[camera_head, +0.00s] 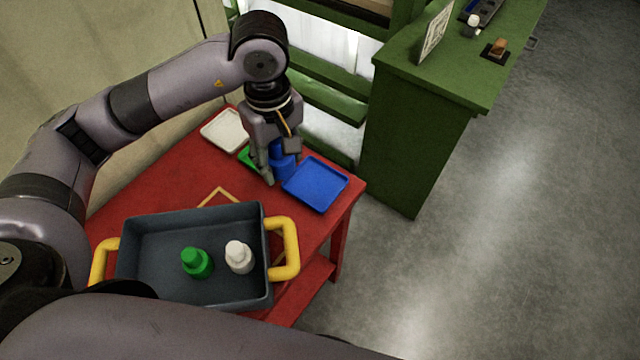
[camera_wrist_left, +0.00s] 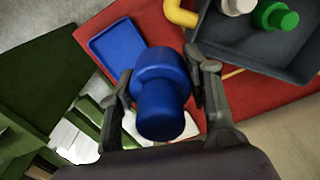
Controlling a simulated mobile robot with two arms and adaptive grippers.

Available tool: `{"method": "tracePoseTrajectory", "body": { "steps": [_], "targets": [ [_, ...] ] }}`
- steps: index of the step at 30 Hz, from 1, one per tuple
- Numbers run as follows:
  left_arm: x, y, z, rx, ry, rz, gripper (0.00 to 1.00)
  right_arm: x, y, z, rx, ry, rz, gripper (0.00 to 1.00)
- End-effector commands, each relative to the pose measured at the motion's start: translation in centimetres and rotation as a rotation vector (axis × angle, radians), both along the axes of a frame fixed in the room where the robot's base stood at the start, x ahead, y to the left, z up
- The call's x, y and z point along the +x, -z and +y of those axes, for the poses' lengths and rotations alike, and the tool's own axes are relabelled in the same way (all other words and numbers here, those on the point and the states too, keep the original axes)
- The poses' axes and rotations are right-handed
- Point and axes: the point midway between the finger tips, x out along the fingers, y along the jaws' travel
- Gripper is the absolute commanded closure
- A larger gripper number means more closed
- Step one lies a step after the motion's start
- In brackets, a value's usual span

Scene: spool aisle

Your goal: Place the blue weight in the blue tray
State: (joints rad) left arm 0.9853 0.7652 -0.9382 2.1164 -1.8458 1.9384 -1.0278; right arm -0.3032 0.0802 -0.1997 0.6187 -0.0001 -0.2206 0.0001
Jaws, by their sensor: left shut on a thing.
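The blue weight (camera_head: 284,163) is between the fingers of my left gripper (camera_head: 277,164), which is shut on it. In the left wrist view the weight (camera_wrist_left: 160,95) fills the space between the two fingers. The blue tray (camera_head: 316,184) lies on the red table just right of the gripper and looks empty. The tray also shows in the left wrist view (camera_wrist_left: 118,50), beyond the weight. I cannot tell how far the weight is above the table. My right gripper is not in view.
A grey bin (camera_head: 190,222) with yellow handles holds a green weight (camera_head: 196,263) and a white weight (camera_head: 239,257) on the red table (camera_head: 160,187). A white tray (camera_head: 226,130) and a partly hidden green tray (camera_head: 245,157) lie behind. A green cabinet (camera_head: 410,150) stands at right.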

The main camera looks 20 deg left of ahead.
Motion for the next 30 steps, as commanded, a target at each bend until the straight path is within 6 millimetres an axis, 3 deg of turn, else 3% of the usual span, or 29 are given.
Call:
{"method": "tracePoseTrajectory", "body": {
  "steps": [30],
  "targets": [
    [8.0,-0.8,-2.3,-0.019,-2.325,0.004,0.91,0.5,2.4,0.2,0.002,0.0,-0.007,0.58]
  ]
}}
